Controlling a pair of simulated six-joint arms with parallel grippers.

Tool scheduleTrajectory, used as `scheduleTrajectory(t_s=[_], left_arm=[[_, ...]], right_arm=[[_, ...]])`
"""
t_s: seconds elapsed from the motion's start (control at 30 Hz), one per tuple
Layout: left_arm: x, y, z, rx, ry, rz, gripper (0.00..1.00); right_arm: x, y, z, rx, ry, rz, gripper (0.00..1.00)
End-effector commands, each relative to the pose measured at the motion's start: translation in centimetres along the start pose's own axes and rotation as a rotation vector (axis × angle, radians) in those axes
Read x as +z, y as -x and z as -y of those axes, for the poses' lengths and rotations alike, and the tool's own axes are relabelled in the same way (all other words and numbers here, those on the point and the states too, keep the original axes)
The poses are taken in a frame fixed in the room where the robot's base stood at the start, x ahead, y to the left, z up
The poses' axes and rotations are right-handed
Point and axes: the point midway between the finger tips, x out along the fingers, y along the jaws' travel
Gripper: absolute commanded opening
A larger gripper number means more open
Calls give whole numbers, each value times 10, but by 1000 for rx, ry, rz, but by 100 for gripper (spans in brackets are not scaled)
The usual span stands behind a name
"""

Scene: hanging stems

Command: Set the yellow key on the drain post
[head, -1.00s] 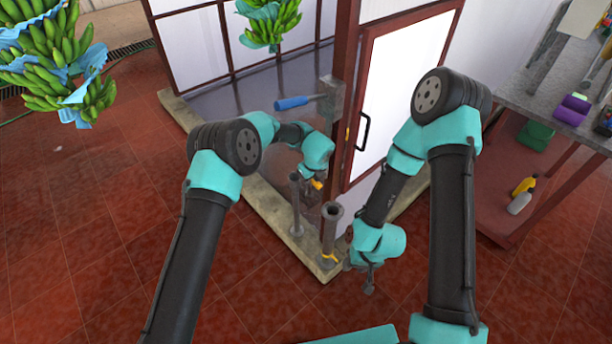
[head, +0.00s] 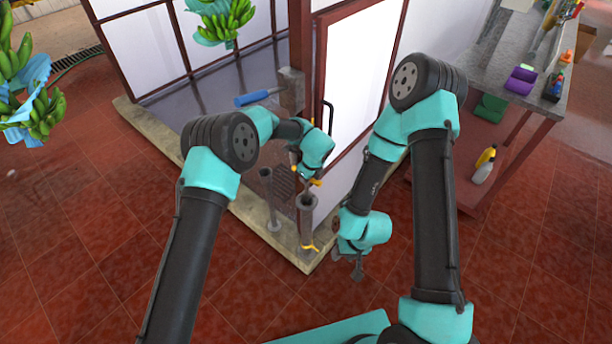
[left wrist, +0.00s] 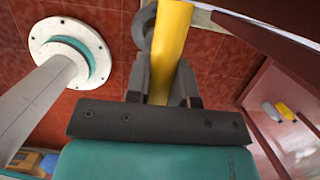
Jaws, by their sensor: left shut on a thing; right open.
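My left gripper (head: 306,172) is shut on the yellow key (head: 316,183), above and just behind the wider grey post. In the left wrist view the key (left wrist: 172,40) runs up between the fingers, and its far end is cut off. Two grey posts stand on the pale ledge: a thinner one (head: 270,200) and a wider, open-topped one (head: 307,225) with a yellow piece at its base. I cannot tell which is the drain post. A round grey rim (left wrist: 143,28) shows beside the key. My right gripper (head: 357,268) is open and empty, low at the right.
A white door with a dark handle (head: 328,115) stands behind the left gripper. A blue-handled tool (head: 252,98) sticks out from the door-side pillar. Banana bunches (head: 225,20) hang at the left and back. A cluttered grey table (head: 483,75) stands at right.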

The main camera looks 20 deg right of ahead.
Motion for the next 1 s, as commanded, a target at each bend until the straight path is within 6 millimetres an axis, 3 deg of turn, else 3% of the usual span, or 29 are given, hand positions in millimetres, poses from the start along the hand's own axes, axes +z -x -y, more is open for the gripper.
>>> scheduleTrajectory(t_s=[0.5,1.0], left_arm=[[-3,-13,0,-1,-1,1,1],[-3,-13,0,-1,-1,0,1]], right_arm=[[0,0,0,0,0,0,43],[0,0,0,0,0,0,43]])
